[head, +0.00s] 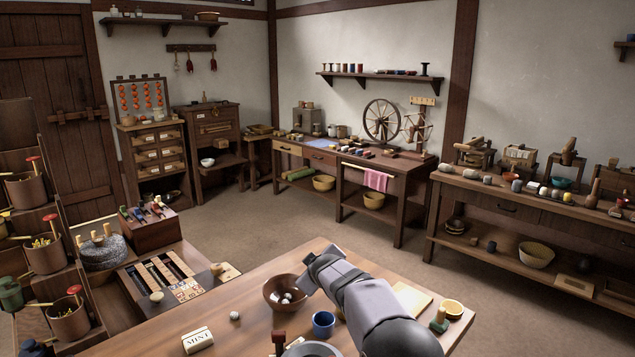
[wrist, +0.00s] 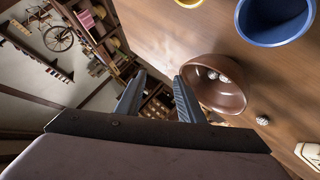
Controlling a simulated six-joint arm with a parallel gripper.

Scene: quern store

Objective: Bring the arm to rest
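My gripper (head: 310,284) is at the right side of a brown bowl (head: 274,297) on the wooden table in the head view. In the wrist view the two fingers of my gripper (wrist: 160,77) stand apart with nothing between them. The brown bowl (wrist: 222,98) is just to the right of the right finger there and holds a few pale, ridged balls (wrist: 220,77). Whether the finger touches the bowl's rim I cannot tell. My arm reaches over the table from the front.
One loose ball (head: 234,315) lies left of the bowl. A blue cup (head: 323,323) stands close below my arm. A white block marked MINT (head: 198,341) sits at front left. A yellow bowl (head: 453,310) and green-based stamp (head: 439,321) stand right. Open floor (head: 235,235) lies beyond the table.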

